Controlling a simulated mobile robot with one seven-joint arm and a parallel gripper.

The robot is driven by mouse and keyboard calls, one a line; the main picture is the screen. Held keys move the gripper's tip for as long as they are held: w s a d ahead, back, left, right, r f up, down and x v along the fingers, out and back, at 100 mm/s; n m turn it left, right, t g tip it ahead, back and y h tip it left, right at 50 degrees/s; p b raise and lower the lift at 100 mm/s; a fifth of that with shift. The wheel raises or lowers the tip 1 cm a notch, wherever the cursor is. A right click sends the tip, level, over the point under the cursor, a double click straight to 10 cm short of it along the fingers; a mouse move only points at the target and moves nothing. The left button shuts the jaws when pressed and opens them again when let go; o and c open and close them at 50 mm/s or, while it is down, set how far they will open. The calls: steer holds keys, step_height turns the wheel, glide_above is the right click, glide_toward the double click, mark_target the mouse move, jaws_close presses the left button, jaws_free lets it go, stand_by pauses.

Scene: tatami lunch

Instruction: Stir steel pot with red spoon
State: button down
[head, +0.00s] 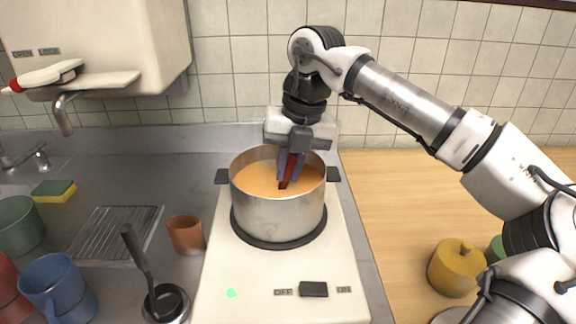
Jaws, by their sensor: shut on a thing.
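The steel pot (280,216) stands on the round dark burner of the white stove, filled with orange liquid (256,178). My gripper (291,168) points down over the pot's mouth, a little right of its middle. It is shut on the red spoon (286,184), of which a short red part shows between and below the fingers. The spoon's lower end is hidden in or behind the liquid. How deep it reaches cannot be seen.
A brown cup (186,234) and a black ladle (139,254) in a holder stand left of the stove (250,285). Blue (58,285) and green (18,226) cups are farther left. A yellow lidded jar (456,267) stands right.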

steer(key=s+d+r+p, duration=0.2)
steer(key=s+r+p, duration=0.2)
steer(key=r+p, duration=0.3)
steer(key=shift+d+r, duration=0.2)
steer(key=shift+r, duration=2.05)
